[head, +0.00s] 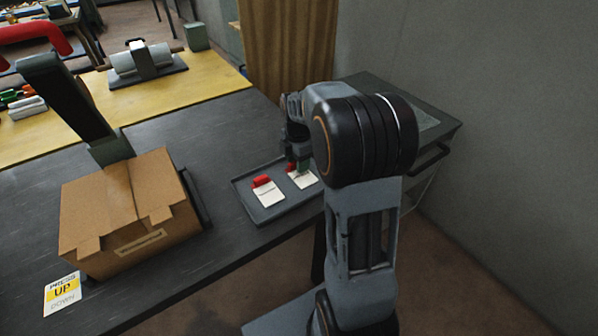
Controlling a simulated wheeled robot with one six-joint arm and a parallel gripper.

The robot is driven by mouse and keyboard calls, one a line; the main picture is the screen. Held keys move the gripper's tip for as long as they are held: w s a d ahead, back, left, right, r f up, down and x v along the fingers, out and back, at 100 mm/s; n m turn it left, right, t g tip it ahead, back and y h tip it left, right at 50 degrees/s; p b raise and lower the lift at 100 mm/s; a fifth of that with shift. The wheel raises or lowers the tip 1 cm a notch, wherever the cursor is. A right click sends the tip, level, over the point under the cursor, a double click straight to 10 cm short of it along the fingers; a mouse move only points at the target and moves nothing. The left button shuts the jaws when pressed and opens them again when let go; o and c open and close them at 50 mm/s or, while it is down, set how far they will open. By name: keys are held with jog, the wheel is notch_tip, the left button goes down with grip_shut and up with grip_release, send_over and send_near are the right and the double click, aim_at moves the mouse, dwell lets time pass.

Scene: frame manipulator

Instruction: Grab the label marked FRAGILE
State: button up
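A dark tray (272,213) on the dark table holds two white labels, each with a red part at its top. The left label (267,196) lies clear of my arm. The right label (303,180) lies just below my gripper (300,168) and is partly hidden by it. The print on both labels is too small to read, so I cannot tell which one says FRAGILE. My gripper points down at the red part of the right label. I cannot tell whether its fingers touch the label or are open or shut.
A cardboard box (128,210) stands left of the tray, with a dark upright device behind it. A white and yellow card reading UP (62,293) lies at the front left. A yellow table (190,80) adjoins behind.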

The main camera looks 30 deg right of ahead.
grip_shut()
jog(key=shift+r, duration=0.15)
